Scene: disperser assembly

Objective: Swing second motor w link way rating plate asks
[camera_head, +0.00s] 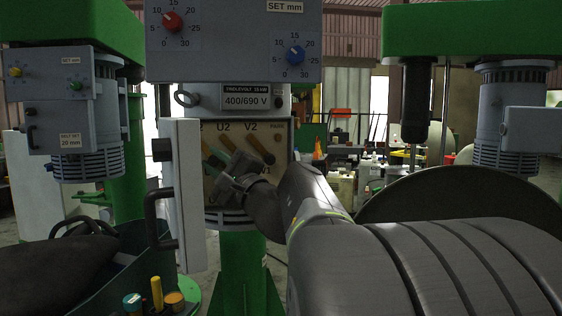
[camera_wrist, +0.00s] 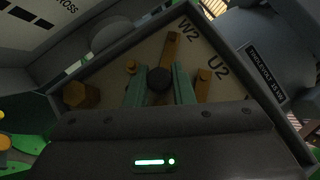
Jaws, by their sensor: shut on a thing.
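The second motor's open terminal box (camera_head: 283,165) faces me in the middle of the head view, labelled U2 and V2. The rating plate (camera_head: 248,98) above it reads 400/690 V. In the wrist view, a brass link (camera_wrist: 173,48) lies below the W2 label, running towards a dark round knob (camera_wrist: 159,79). A second brass link (camera_wrist: 203,86) lies near U2. My gripper (camera_wrist: 160,92) has its green fingers on both sides of the knob and is shut on it. In the head view, my gripper (camera_head: 236,182) reaches into the box and hides its lower part.
The box's white door (camera_head: 186,200) stands open at the left, with a dark handle. A green-walled bin (camera_head: 125,262) stands at the lower left. Other motors hang at the left (camera_head: 88,165) and right (camera_head: 505,160). A brass hex part (camera_wrist: 77,95) sits in the box.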

